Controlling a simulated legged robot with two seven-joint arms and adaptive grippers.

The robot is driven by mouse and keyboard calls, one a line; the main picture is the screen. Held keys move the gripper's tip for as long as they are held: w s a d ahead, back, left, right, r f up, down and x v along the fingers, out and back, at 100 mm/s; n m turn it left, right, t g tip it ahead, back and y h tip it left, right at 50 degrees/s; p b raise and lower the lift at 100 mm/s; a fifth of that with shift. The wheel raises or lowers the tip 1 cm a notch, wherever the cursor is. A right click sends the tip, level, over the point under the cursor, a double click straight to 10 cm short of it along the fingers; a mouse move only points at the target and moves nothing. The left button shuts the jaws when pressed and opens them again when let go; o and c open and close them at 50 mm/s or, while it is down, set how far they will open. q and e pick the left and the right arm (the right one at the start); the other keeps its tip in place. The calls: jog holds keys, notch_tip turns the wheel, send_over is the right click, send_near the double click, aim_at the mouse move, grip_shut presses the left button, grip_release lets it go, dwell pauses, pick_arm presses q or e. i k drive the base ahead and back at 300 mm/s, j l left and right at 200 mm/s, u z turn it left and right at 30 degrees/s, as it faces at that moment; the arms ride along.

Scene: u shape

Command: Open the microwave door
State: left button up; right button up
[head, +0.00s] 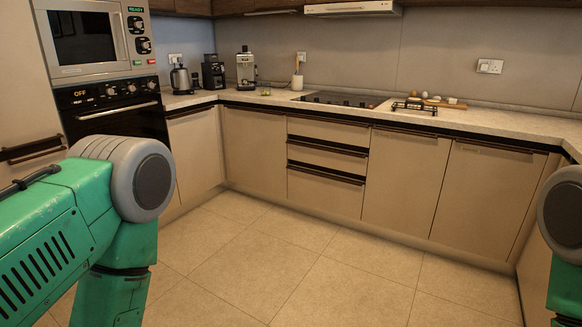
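The microwave (95,38) is built into the tall cabinet at the upper left. It has a silver frame, a dark window, a green "READY" display and knobs on its right side. Its door (84,40) looks closed. My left arm shows at the lower left, in front of the cabinet and below the microwave, well apart from it in the picture. Part of my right arm shows at the right edge. Neither gripper is in view.
A black oven (120,118) marked "OFF" sits directly below the microwave. The counter (330,108) holds a kettle (180,79), coffee machines (246,70) and a cooktop (343,100). The tiled floor (330,270) between the cabinets is clear.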

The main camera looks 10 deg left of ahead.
aim_at(78, 38)
jog(key=i+u, duration=0.2)
jog(key=i, duration=0.4)
jog(key=i+u, duration=0.15)
jog(key=i, duration=0.4)
jog(key=i+u, duration=0.2)
jog(key=i, duration=0.4)
jog(key=i+l+u, duration=0.15)
jog(key=i, duration=0.4)
